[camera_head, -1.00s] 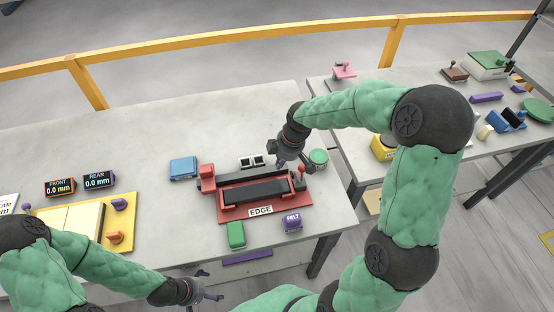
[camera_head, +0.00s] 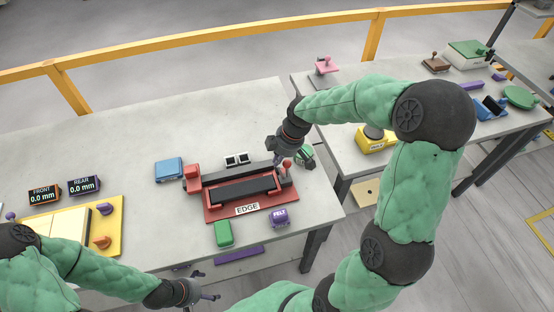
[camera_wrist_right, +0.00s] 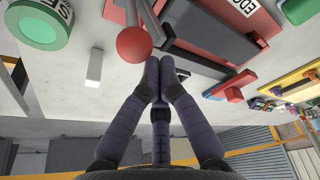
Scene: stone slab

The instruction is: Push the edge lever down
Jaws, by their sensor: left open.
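The edge lever is a short stick with a red ball knob (camera_head: 287,163) at the right end of the red fixture labelled EDGE (camera_head: 247,209). It stands up from the fixture; the knob also shows large in the right wrist view (camera_wrist_right: 134,44). In the head view the right wrist (camera_head: 285,148) hangs just behind the lever. My left gripper (camera_head: 208,288) is open and empty in front of the table's near edge.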

